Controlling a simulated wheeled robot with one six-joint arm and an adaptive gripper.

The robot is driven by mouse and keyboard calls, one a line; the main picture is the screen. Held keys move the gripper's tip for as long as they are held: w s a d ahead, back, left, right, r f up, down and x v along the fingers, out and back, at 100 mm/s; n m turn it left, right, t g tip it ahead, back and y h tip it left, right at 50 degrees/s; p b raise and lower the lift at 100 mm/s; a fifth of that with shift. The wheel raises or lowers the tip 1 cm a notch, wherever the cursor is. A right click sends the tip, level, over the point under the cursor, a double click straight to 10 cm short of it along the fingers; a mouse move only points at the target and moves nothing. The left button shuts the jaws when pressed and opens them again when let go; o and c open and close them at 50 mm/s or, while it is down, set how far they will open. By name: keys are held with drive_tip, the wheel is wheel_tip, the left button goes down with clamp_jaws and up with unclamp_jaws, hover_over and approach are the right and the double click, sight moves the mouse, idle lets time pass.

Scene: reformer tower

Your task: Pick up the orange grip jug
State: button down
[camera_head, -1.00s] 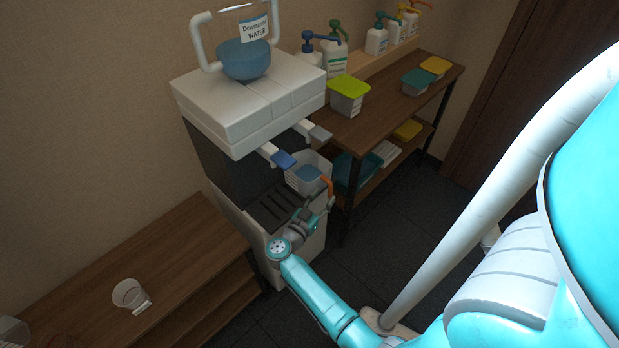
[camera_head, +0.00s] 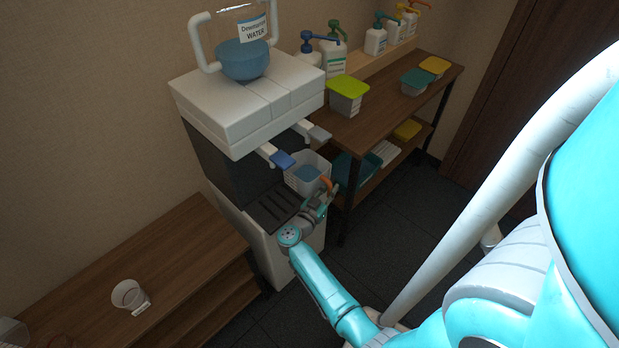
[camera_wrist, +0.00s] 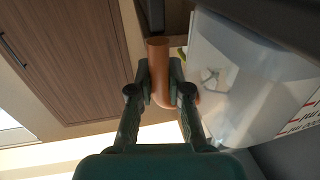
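My gripper (camera_head: 323,197) is at the handle, on the jug's right side. In the wrist view the orange handle (camera_wrist: 158,62) sits between the two dark green fingers of my gripper (camera_wrist: 160,80). Both finger pads appear to press against its sides. The jug's pale wall (camera_wrist: 235,75) fills the right of that view. The handle's lower part is partly hidden by the fingers.
The white dispenser (camera_head: 250,110) with blue and grey levers overhangs the jug. A wooden shelf (camera_head: 385,110) with bottles and lidded tubs stands close on the right. Dark floor (camera_head: 385,225) is open in front.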

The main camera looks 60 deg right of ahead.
drive_tip(key=shift+r, duration=0.15)
drive_tip(key=shift+s+r, duration=0.2)
drive_tip(key=shift+r, duration=0.95)
wheel_tip(320, 180, up, 4)
drive_tip(key=shift+r, duration=0.25)
drive_tip(key=s+a, duration=0.2)
drive_tip(key=s, duration=0.7)
drive_tip(key=s+a, duration=0.2)
drive_tip(key=s, duration=0.7)
drive_tip(key=shift+s+a, duration=0.3)
drive_tip(key=shift+s, duration=0.1)
drive_tip(key=c, duration=1.9)
unclamp_jaws()
drive_tip(key=shift+s, duration=0.1)
drive_tip(key=shift+a, duration=0.1)
clamp_jaws()
